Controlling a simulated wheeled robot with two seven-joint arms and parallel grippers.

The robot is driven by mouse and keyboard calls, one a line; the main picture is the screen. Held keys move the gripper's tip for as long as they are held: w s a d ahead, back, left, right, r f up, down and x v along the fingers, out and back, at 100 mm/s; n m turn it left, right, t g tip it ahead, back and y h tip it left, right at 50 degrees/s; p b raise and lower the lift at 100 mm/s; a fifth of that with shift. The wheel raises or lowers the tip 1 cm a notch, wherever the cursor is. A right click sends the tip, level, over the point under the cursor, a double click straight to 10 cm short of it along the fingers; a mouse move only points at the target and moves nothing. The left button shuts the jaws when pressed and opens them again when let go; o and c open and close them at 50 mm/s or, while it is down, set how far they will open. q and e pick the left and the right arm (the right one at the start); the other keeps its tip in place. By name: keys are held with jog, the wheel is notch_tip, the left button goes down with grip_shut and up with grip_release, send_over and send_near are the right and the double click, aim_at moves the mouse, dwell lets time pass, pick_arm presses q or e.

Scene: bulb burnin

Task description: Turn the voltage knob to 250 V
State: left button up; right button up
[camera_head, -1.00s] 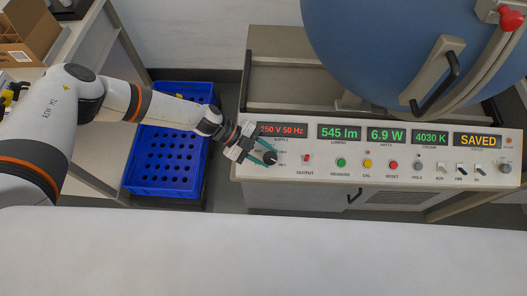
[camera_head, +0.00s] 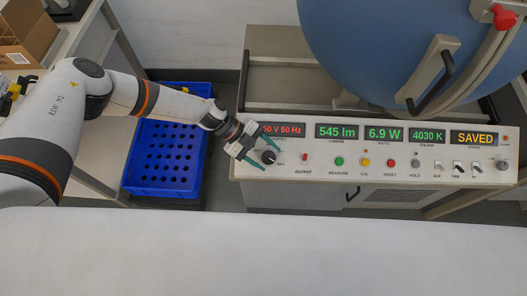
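The voltage knob (camera_head: 268,157) is a small black round knob at the left end of the white control panel (camera_head: 330,171). The red supply display (camera_head: 286,130) above it is partly covered by my gripper and reads "50 V 50 Hz" in its visible part. My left gripper (camera_head: 262,158) has its two teal fingers spread apart at the knob, one on the upper right and one on the lower left. The fingers look open, with gaps to the knob. The knob's pointer is too small to read. My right gripper is not in view.
Other displays read 545 lm, 6.9 W, 4030 K and SAVED (camera_head: 474,138). A red output switch (camera_head: 305,157), coloured buttons and toggles line the panel to the right. A large blue sphere (camera_head: 385,50) stands behind. A blue crate (camera_head: 165,188) is on the floor at left.

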pick_arm(q)
jog(key=shift+w+a+r, duration=0.2)
jog(key=shift+a+r, duration=0.1)
jog(key=shift+a, duration=0.15)
jog(key=v, duration=1.1)
jog(key=shift+s+d, duration=0.1)
jog(key=shift+s, duration=0.05)
